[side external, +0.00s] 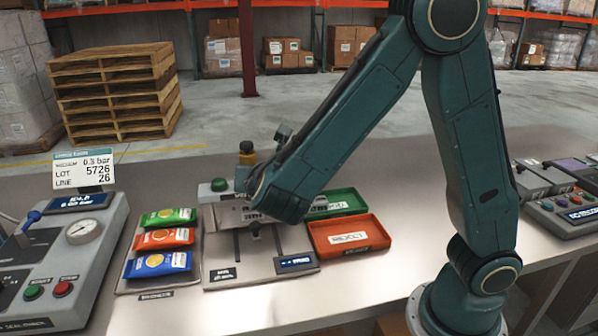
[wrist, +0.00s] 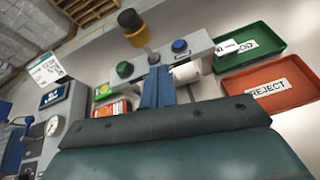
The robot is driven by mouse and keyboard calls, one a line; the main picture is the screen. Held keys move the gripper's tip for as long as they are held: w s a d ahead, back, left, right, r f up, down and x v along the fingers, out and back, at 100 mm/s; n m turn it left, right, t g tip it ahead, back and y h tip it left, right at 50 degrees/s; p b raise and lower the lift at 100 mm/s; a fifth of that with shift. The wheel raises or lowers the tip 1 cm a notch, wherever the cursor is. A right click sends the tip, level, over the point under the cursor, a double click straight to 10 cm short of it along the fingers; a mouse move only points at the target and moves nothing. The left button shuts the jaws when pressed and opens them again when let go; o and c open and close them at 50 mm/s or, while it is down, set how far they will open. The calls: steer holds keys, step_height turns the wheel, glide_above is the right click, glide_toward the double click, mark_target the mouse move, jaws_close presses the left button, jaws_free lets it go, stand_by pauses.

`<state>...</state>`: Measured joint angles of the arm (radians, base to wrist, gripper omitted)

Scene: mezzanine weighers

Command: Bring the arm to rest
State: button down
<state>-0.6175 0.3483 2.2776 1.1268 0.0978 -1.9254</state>
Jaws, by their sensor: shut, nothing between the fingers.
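My gripper (wrist: 159,72) shows in the wrist view as two blue fingers close together, shut and empty. It is over the weigher station, in front of the panel that carries a green and a blue button. In the side external view my arm reaches down to the left over the weigher (side external: 218,275), and its forearm largely hides the gripper. I cannot tell how far the fingertips are from the station.
A red REJECT tray (side external: 350,235) and a green tray (side external: 340,203) are right of the weigher. Green, orange and blue packets (side external: 158,264) lie on a rack to its left. A sealer with a gauge (side external: 82,232) stands far left. Bare bench lies in front of the red tray.

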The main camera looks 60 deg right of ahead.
steer(key=s+r+m+g+y, duration=0.1)
steer(key=s+r+m+y, duration=0.2)
steer(key=s+m, duration=0.8)
steer(key=s+r+m+g+y, duration=0.2)
steer(key=s+m+y, duration=0.4)
steer(key=s+m, duration=0.6)
steer(key=shift+s+d+r+m+y, duration=0.3)
steer(key=shift+r+m, duration=0.25)
steer(key=shift+m, duration=0.35)
